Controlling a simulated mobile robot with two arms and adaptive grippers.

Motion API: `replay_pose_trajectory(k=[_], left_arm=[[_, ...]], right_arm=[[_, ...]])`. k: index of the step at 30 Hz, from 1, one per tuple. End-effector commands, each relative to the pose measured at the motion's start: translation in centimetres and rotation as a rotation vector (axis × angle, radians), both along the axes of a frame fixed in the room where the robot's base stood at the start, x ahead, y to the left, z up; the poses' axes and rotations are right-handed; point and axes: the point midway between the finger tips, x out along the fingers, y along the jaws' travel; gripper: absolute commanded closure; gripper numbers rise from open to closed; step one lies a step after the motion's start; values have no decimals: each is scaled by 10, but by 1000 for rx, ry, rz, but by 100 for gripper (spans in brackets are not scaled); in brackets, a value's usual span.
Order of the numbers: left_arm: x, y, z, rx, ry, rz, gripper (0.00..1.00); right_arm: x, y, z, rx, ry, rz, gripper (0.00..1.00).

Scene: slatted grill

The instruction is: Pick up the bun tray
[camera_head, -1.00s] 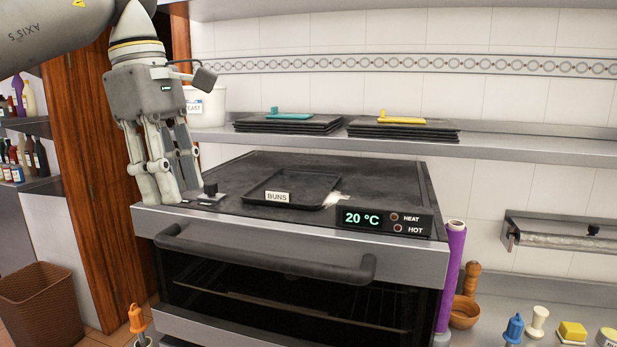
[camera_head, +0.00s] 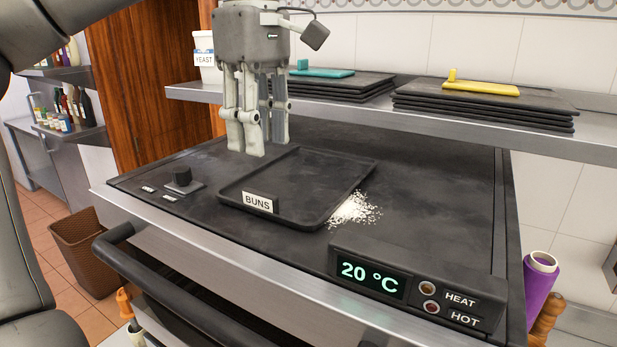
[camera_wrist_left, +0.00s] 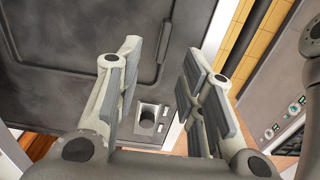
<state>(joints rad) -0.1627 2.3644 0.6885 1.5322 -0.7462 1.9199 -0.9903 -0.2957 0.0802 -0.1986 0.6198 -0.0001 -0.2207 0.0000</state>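The bun tray (camera_head: 305,190) is a flat, dark, empty tray with a low rim and a white "BUNS" label (camera_head: 258,203) on its front left. It lies on the dark oven top. It also shows partly in the left wrist view (camera_wrist_left: 125,30), at the upper left, with one rounded corner visible. My left gripper (camera_head: 258,145) points down near the tray's far left edge. Its fingertips look to be above the oven top, apart from the tray; the exact height is unclear. In the left wrist view its fingers are spread, with nothing held between them. My right gripper is not in view.
A black knob (camera_head: 182,177) stands left of the tray. White grains (camera_head: 355,210) lie by its right edge. The temperature panel (camera_head: 415,285) is at the front right. A shelf (camera_head: 440,120) with stacked dark trays (camera_head: 485,105) overhangs the back. The oven top's right is clear.

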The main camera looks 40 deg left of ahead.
Motion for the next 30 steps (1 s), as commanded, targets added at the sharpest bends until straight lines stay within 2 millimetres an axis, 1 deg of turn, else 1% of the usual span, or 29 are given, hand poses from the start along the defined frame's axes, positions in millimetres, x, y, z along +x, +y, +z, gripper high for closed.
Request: replay_pose_trajectory(k=[1, 3, 6, 10, 16, 19, 24, 27, 30], left_arm=[[-1, 0, -7, -1, 2, -3, 64], [-1, 0, -17, -2, 3, -2, 64], [-1, 0, -28, -1, 3, -1, 64], [0, 0, -36, -1, 1, 0, 64], [-2, 0, -46, -2, 2, -2, 64], [-4, 1, -56, -3, 3, -2, 64], [-5, 1, -78, -2, 3, -2, 64], [-5, 1, -85, -2, 1, 0, 64], [-5, 1, -88, -2, -1, 1, 64]], right_arm=[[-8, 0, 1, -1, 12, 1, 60], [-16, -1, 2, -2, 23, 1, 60], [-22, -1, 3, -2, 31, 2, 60], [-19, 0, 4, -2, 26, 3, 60], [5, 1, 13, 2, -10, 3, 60], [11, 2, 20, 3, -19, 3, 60], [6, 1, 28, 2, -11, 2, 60], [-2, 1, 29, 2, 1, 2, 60], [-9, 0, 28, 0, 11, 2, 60]])
